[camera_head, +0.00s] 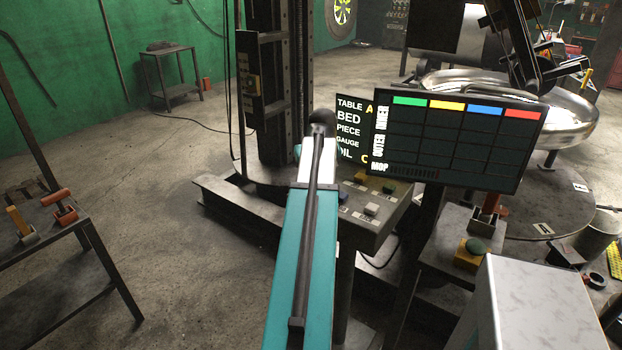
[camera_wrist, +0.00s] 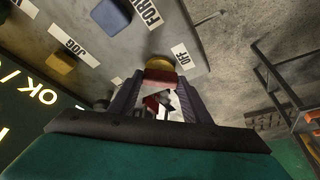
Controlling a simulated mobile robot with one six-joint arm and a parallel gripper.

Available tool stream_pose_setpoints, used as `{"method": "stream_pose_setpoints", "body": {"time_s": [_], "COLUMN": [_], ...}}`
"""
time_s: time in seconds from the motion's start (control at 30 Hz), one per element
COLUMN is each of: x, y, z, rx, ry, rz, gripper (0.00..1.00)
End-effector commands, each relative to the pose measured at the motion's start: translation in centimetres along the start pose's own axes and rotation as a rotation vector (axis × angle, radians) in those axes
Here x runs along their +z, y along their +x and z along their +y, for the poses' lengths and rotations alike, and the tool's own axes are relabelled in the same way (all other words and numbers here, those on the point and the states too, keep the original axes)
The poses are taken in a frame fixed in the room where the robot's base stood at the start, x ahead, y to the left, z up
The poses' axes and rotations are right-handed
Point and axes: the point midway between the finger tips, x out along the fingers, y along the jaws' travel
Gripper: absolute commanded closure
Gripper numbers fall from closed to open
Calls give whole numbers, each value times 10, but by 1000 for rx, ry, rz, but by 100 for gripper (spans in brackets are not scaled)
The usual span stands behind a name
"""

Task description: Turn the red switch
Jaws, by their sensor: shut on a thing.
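The red switch (camera_wrist: 160,77) is in the wrist view, a red piece in front of a round yellow base (camera_wrist: 160,62) on the grey control panel (camera_wrist: 215,50). An "OFF" label (camera_wrist: 181,56) lies right beside it. My gripper (camera_wrist: 158,86) has its two dark fingers on either side of the red piece and is shut on it. In the head view my teal arm covers the gripper and the switch. The panel (camera_head: 385,228) shows there to the right of the arm.
A display screen (camera_head: 455,140) stands above and to the right. A tall dark column (camera_head: 268,90) rises behind the arm. A metal table (camera_head: 60,238) stands at left, with open floor between.

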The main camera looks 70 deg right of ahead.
Motion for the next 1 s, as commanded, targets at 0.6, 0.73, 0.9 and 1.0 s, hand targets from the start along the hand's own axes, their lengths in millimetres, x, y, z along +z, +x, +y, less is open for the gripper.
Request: {"method": "stream_pose_setpoints", "body": {"time_s": [0.6, 0.73, 0.9, 1.0], "x": [-7, -6, -6, -6], "y": [0, 1, 1, 1], "z": [2, 3, 3, 2], "rx": [-196, -228, -258, -269], "ry": [-468, -547, -621, -648], "rz": [15, 15, 15, 14], "gripper": [79, 79, 79, 79]}}
